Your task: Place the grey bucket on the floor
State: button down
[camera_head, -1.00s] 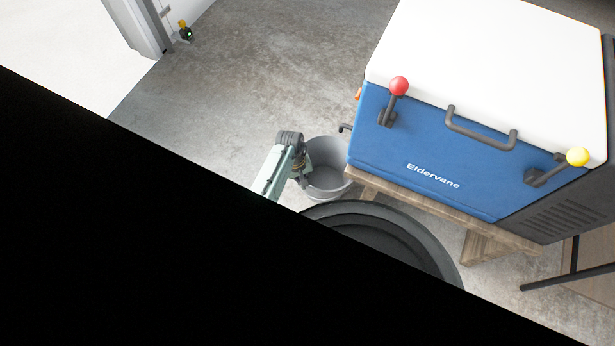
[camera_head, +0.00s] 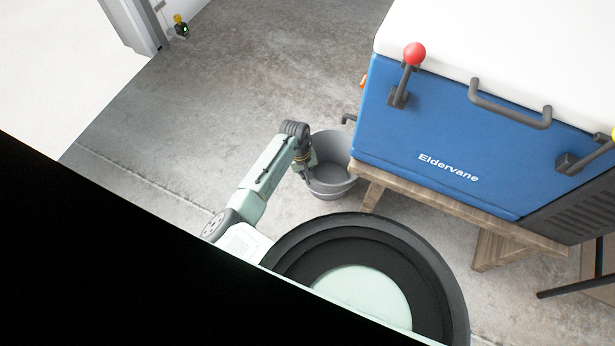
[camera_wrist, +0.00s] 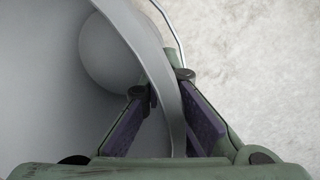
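The grey bucket (camera_head: 345,187) is upright or nearly so in the head view, just left of the blue cooler and its wooden stand. I cannot tell whether its base touches the floor (camera_head: 250,75). My gripper (camera_head: 305,172) is at the bucket's left rim. In the wrist view, the bucket wall (camera_wrist: 45,90) fills the left side. Its rim runs between my two purple-padded fingers (camera_wrist: 166,88), one inside and one outside, closed in on the rim. A thin wire handle (camera_wrist: 165,18) shows beyond the rim. The bucket's underside is hidden.
The blue cooler (camera_head: 400,130) with a white lid stands on a wooden stand (camera_head: 390,187) right beside the bucket. Bare concrete floor lies open to the left and behind. A small dark device with a yellow top (camera_head: 181,28) sits by the door frame.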

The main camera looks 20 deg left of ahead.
jog(key=c, duration=2.3)
grip_release()
jog(key=shift+f, duration=0.15)
jog(key=o, duration=0.5)
notch_tip(320, 180, up, 12)
jog(key=a+p, duration=0.2)
jog(key=shift+s, duration=0.1)
